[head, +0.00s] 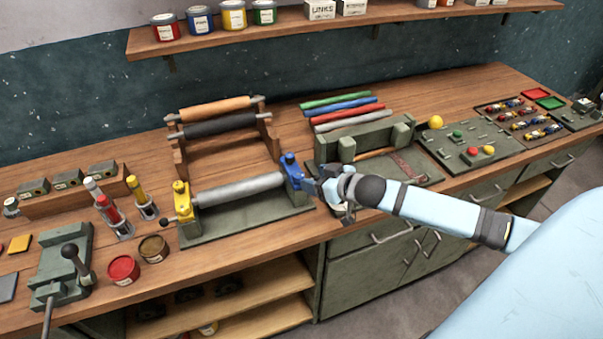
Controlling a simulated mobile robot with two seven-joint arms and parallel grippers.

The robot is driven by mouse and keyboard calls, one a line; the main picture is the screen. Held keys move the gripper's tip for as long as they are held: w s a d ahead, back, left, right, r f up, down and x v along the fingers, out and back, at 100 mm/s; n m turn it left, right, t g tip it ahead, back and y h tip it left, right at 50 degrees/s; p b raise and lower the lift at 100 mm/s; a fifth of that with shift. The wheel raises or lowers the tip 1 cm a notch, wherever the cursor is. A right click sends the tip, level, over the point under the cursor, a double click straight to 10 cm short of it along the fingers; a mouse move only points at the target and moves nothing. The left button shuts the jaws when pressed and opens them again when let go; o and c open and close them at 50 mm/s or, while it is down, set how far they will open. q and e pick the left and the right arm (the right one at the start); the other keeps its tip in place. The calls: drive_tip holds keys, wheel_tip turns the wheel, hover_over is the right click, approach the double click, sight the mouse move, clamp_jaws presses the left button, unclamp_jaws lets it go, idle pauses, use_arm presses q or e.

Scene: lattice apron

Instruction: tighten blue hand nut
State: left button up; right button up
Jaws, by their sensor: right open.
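The blue hand nut (288,160) sits on top of a blue bracket (293,174) at the right end of a grey roller (238,189). A yellow bracket (181,194) holds the roller's left end. Both brackets stand on a dark green base plate (246,218). My right gripper (312,187) is at the right side of the blue bracket, just below the nut. Its jaws are open. I cannot tell whether it touches the bracket. My left gripper is not in view.
Behind the roller stands a wooden rack (178,150) with two more rollers. A green press-like fixture (365,138) and coloured rods (340,106) are to the right. Red and brown tins (123,269) and a lever tool (62,268) stand left. A shelf (290,30) runs above.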

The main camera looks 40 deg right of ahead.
sight(299, 175)
drive_tip(key=x, duration=0.5)
drive_tip(key=shift+w+a+f+p, duration=0.1)
drive_tip(key=shift+w+a+p, duration=0.05)
drive_tip(key=shift+w+p, duration=0.2)
drive_tip(key=c, duration=0.9)
